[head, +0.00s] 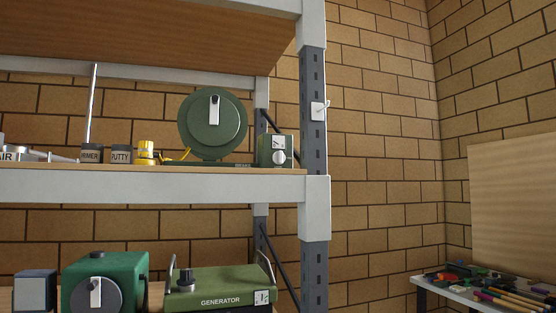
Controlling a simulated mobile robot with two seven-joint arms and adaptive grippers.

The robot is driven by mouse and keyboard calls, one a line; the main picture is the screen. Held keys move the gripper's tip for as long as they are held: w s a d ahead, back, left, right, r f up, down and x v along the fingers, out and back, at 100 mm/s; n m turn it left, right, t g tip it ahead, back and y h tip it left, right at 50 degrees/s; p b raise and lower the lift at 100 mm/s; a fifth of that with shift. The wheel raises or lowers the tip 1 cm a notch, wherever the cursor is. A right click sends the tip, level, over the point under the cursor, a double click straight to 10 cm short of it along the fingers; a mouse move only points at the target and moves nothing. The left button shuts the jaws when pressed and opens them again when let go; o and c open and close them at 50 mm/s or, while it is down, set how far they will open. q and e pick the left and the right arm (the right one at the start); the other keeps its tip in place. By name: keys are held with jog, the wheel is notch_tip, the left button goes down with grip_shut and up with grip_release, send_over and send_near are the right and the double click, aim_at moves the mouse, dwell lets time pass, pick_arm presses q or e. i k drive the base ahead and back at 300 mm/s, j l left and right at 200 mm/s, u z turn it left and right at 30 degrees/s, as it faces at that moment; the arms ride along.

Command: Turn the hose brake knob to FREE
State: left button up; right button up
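The knob's setting and the label's words are too small to read. Neither of my grippers is in view.
The upper shelf (180,187) also holds grey cans, a yellow fitting (146,152) and a tall metal rod. A grey post (313,150) with a white switch stands right of the box. A green generator (219,288) is below. A cluttered table stands at lower right.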

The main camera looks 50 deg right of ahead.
aim_at(279, 158)
jog(key=l+u, duration=0.3)
jog(key=l, duration=3.05)
jog(key=k, duration=0.05)
